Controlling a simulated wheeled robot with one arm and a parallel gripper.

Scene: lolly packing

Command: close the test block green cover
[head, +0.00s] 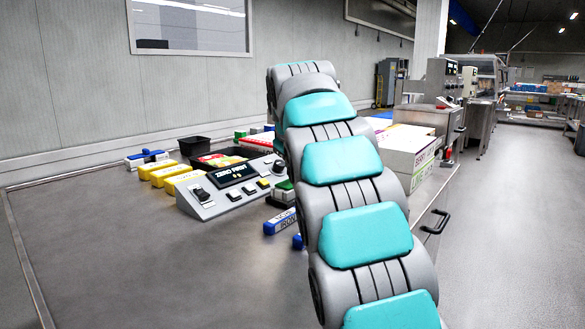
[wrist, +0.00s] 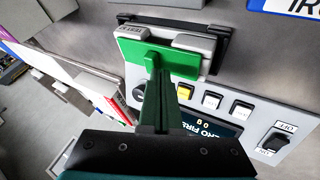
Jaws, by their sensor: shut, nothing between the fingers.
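The green cover (wrist: 188,62) shows in the wrist view as a flat green plate in front of a grey test block (wrist: 135,32) with a small label. I cannot tell how far the cover is swung. My gripper (wrist: 152,62) is shut and empty, its dark fingertips over the left part of the green cover; whether they touch it is unclear. In the head view a green part (head: 284,185) shows beside the control panel, partly behind my arm. My gripper is hidden there.
The control panel (wrist: 225,99) with switches and a display lies right beside the cover; it also shows in the head view (head: 228,199). A blue-ended block (head: 279,222), yellow blocks (head: 160,173) and a black bin (head: 194,147) stand around. The table's left front is clear.

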